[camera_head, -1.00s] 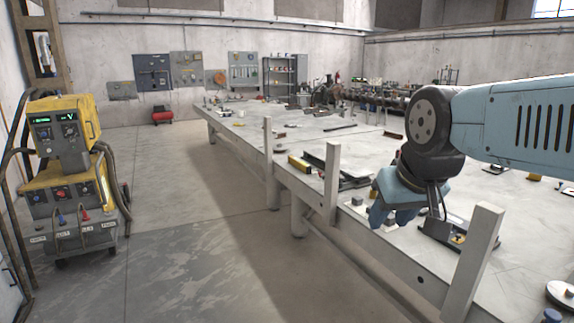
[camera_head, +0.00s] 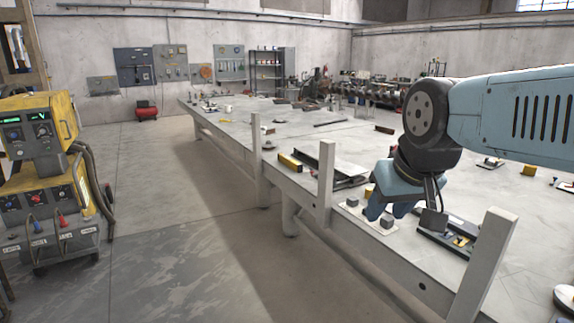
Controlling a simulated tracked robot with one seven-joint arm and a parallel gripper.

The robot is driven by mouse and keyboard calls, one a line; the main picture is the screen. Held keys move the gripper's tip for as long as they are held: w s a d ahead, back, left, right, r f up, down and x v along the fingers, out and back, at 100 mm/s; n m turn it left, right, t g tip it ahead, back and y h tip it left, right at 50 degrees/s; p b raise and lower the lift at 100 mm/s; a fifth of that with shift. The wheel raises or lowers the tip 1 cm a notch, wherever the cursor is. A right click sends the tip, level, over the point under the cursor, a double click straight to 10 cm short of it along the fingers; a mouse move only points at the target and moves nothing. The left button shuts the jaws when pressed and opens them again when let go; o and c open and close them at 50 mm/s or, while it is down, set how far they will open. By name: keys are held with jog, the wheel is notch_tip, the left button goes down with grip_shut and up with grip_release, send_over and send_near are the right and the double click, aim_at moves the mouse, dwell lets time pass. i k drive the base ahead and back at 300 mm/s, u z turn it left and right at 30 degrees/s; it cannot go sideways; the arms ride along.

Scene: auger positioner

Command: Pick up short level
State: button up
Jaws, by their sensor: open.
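A short yellow bar with dark ends (camera_head: 290,162), which looks like the short level, lies near the front edge of the long grey table (camera_head: 345,230). It sits just left of a dark metal channel piece. My gripper (camera_head: 384,208) points down over the table's near edge, to the right of the yellow bar and apart from it. Its blue fingers are open, and I see nothing held between them. The fingers partly hide a pale plate with small grey blocks (camera_head: 386,223) below them.
A dark channel piece (camera_head: 328,165) lies beside the yellow bar. Upright grey posts (camera_head: 326,182) rise along the table edge, one between the bar and my gripper. A dark fixture (camera_head: 445,240) lies right of my gripper. A yellow welding machine (camera_head: 45,180) stands left; open floor lies between.

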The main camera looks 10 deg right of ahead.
aim_at(293, 164)
jog(key=u, duration=0.35)
jog(key=i, duration=0.95)
jog(key=u, duration=0.45)
jog(key=i, duration=1.1)
jog(key=z, duration=0.65)
jog(key=i, duration=0.75)
jog(key=z, duration=0.5)
jog(key=k, duration=0.85)
jog(key=z, duration=0.15)
jog(key=i, duration=0.8)
